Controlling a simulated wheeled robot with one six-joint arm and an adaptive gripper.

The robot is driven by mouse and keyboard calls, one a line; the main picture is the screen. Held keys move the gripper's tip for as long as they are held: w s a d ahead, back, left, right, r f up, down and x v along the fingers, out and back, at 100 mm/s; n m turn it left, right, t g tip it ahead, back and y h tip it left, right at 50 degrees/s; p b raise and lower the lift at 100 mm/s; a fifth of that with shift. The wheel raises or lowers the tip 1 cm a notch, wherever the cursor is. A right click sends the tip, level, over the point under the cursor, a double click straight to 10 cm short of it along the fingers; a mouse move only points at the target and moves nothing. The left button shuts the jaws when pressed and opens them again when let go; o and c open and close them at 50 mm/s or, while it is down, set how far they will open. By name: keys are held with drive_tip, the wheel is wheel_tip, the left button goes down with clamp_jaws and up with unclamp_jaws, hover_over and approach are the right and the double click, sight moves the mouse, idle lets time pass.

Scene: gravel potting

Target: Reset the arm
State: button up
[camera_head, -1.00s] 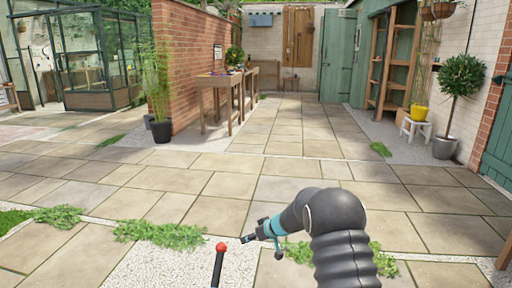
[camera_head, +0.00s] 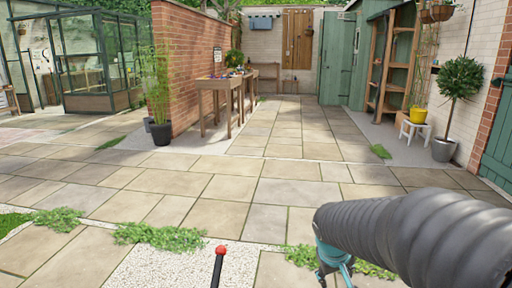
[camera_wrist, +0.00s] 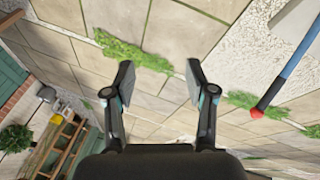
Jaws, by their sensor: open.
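My gripper (camera_wrist: 159,78) shows in the wrist view with its two dark fingers spread apart. Nothing is between them; paving slabs (camera_wrist: 165,35) lie below. In the head view my arm reaches in from the lower right. Only a teal and dark part of my gripper (camera_head: 334,262) shows there, at the bottom edge, and its fingertips are out of frame.
Open paving (camera_head: 290,192) spreads ahead, with low green weeds (camera_head: 160,236) in its joints. A wooden potting bench (camera_head: 222,82) stands by the brick wall (camera_head: 190,65). At right are a wooden shelf (camera_head: 395,65), a yellow pot (camera_head: 418,114) on a white stool (camera_head: 413,130) and a potted tree (camera_head: 461,80).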

drive_tip(key=s+a+r+m+t+y, duration=0.1)
drive_tip(key=s+r, duration=0.3)
drive_tip(key=s, duration=0.5)
drive_tip(key=s+a+r+m+t+y, duration=0.1)
drive_tip(key=s+r, duration=0.3)
drive_tip(key=s, duration=0.5)
drive_tip(key=shift+a+y, duration=0.3)
drive_tip(key=shift+a, duration=0.45)
idle(0.5)
